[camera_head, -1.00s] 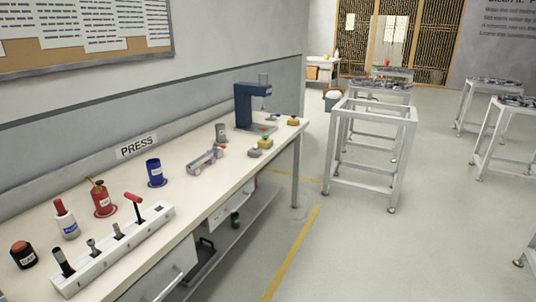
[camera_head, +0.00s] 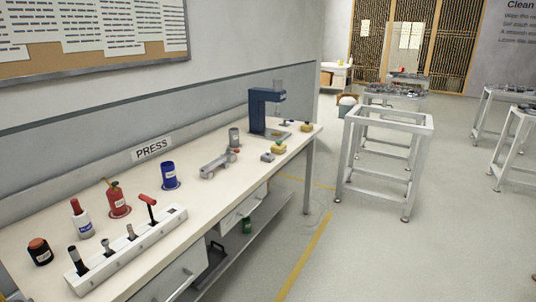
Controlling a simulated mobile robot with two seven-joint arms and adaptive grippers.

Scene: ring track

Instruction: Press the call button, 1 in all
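No thing in the camera_head view is clearly labelled as a call button. Several small boxes sit at the far end of the long workbench (camera_head: 215,195). One is a yellow box with a green top (camera_head: 279,148). Another is a yellow box with a darker reddish top (camera_head: 306,127), near the bench's far right corner. A grey box (camera_head: 267,157) sits just in front of the green-topped one. They are too small to tell which is the call button. Neither of my grippers is in view.
An empty metal frame stand (camera_head: 385,160) stands right; floor between is clear.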

